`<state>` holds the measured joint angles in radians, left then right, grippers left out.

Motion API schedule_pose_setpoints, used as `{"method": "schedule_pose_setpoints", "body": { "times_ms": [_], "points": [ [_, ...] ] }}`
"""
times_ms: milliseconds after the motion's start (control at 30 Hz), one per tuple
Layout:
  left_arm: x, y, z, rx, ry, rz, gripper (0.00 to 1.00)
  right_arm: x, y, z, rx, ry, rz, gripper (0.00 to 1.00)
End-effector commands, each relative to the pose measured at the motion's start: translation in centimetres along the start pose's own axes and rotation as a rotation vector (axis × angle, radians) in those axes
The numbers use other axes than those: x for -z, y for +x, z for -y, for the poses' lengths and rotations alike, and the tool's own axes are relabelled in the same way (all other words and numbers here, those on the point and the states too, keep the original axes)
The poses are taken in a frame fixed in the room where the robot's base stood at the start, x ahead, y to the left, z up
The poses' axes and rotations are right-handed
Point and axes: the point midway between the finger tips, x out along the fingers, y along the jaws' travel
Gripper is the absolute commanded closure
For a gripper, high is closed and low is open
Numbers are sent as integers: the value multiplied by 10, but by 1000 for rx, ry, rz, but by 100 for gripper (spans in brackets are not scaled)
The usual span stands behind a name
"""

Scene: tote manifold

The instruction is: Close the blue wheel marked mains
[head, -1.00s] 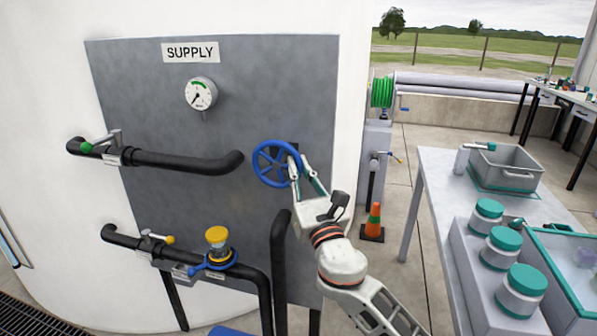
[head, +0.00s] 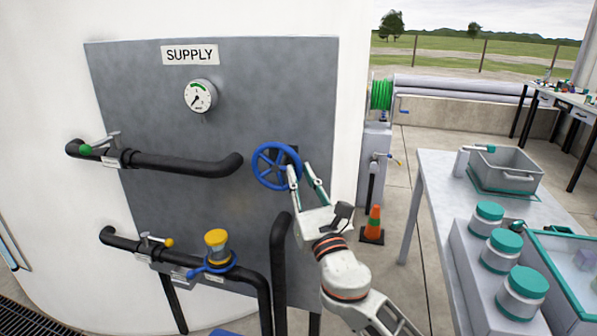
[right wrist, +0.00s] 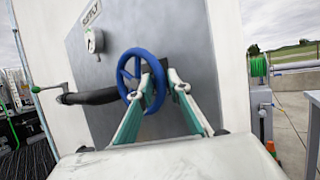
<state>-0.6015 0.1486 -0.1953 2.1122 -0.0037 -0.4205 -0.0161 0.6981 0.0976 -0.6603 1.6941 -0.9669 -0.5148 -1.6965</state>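The blue wheel (head: 257,167) is mounted on the grey supply panel, to the right of the upper black pipe's end. It also shows in the right wrist view (right wrist: 123,72). I cannot read a mains mark on it. My right gripper (head: 302,169) is at the wheel's lower right, its two fingers apart. In the right wrist view the fingertips (right wrist: 161,74) are at the wheel's right rim, which seems to lie between them. I cannot tell whether they touch it. My left gripper is not in view.
A "SUPPLY" sign (head: 190,55) and a gauge (head: 200,96) are above. A green-tipped lever (head: 100,143) is on the upper pipe (head: 180,164). A yellow-topped valve (head: 217,244) is on the lower pipe. A table (head: 432,187) with jars stands right, beyond a cone (head: 373,224).

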Motion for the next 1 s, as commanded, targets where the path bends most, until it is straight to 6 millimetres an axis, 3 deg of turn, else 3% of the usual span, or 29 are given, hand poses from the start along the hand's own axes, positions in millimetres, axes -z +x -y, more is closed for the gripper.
{"method": "schedule_pose_setpoints", "body": {
  "times_ms": [300,500,1000],
  "points": [
    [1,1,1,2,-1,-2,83,2,-66,-1,-2,2,-5,82],
    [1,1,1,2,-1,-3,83,2,-94,0,-1,0,-3,82],
    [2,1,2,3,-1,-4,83,0,-103,-1,-4,4,-3,83]
  ]
}}
